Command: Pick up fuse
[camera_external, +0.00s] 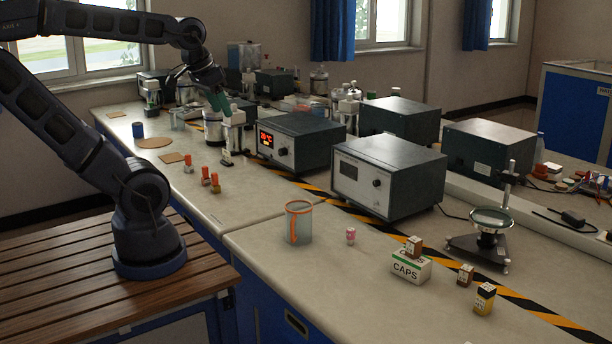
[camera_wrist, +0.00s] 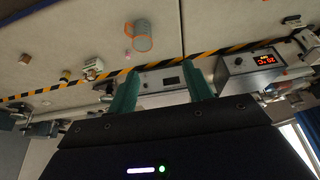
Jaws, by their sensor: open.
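My gripper (camera_external: 218,102) is at the end of the arm, high near the far part of the bench in the external view. Its two green fingers (camera_wrist: 160,83) stand wide apart in the wrist view, with nothing held between them. I cannot make out for certain which thing is the fuse. Small candidates on the bench (camera_external: 245,212) are a pink-and-white piece (camera_external: 350,236) right of a clear beaker, and several orange-topped pieces (camera_external: 205,175) at the left. The pink piece also shows in the wrist view (camera_wrist: 128,56), well away from the fingers.
The clear orange-rimmed beaker (camera_external: 299,222) stands near the front. A CAPS box (camera_external: 411,267) bears a small brown box (camera_external: 414,246). Grey instruments (camera_external: 389,176) and a magnifier stand (camera_external: 478,246) line the striped tape.

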